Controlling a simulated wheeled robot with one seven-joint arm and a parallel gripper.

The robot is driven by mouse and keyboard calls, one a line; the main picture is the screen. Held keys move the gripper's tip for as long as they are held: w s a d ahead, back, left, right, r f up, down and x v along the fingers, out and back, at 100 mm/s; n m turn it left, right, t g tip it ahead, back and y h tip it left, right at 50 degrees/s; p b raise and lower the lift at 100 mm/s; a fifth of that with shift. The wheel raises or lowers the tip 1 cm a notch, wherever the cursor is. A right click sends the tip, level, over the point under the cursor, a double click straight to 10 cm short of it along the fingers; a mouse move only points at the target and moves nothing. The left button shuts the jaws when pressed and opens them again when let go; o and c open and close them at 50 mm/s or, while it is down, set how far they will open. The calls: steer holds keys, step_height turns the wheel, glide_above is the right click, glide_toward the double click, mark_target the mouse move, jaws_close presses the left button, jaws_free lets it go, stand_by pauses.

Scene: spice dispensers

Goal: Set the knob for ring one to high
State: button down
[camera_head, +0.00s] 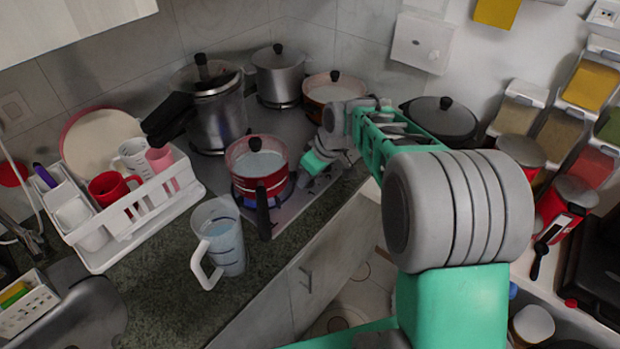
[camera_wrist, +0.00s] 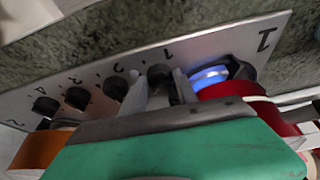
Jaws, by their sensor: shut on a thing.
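In the wrist view, the knob for ring one (camera_wrist: 160,72) is black and sits at the end of a row of knobs, beside a printed 1. My gripper (camera_wrist: 161,88) is shut on it, with a pale finger on each side. The fingers hide part of the knob, so I cannot read its setting. Ring one shows a blue flame (camera_wrist: 208,75), next to a large printed 1. In the head view, my gripper (camera_head: 308,178) is low at the front of the hob, right of a red saucepan (camera_head: 257,165) on the lit ring; the knob is hidden there.
Several other black knobs (camera_wrist: 77,97) line the steel panel. The saucepan's black handle (camera_head: 263,212) points toward the front edge. A measuring jug (camera_head: 225,240) and a white dish rack (camera_head: 140,215) stand left. More pots (camera_head: 278,75) occupy the back of the hob.

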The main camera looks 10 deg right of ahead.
steer(key=shift+m, duration=0.3)
steer(key=c, duration=0.9)
jaws_free()
steer(key=shift+c, duration=0.2)
steer(key=v, duration=0.8)
steer(key=shift+b, duration=0.45)
steer(key=shift+a, duration=0.1)
